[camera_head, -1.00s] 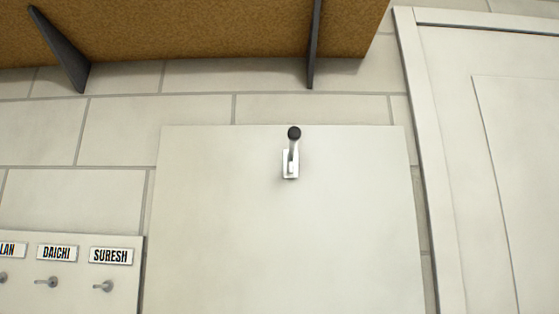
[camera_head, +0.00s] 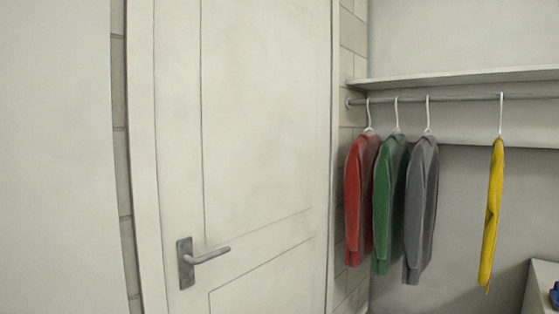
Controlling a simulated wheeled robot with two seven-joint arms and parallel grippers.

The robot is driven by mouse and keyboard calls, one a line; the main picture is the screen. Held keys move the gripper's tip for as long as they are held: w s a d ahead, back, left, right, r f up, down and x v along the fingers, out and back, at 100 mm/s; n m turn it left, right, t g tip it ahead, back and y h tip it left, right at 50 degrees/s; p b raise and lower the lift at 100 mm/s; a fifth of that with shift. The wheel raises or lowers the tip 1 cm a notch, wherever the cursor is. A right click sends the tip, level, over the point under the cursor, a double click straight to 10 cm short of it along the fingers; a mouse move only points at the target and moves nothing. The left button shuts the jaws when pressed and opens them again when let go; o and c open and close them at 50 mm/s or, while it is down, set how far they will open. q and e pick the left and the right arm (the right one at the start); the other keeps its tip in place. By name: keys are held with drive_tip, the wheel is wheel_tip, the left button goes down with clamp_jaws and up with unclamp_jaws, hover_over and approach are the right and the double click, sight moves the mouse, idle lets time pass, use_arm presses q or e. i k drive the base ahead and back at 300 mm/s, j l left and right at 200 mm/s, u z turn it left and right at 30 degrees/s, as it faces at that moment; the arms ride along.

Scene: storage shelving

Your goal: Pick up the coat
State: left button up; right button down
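Several garments that look like coats hang from a rail on the right side of the head view. A red one (camera_head: 360,200), a green one (camera_head: 388,205) and a grey one (camera_head: 421,208) hang close together at the left end. A yellow one (camera_head: 492,215) hangs apart to the right, seen edge-on. Each is on a white hanger. Which one the task means cannot be told from the view. Neither of my grippers shows.
The grey rail (camera_head: 465,97) runs under a pale shelf (camera_head: 460,76). A closed white door (camera_head: 260,120) with a grey lever handle (camera_head: 205,254) stands left of the garments. A pale box-like unit (camera_head: 541,285) with a blue item is at the bottom right.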

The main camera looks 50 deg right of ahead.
sight(421, 198)
drive_tip(key=z, duration=1.5)
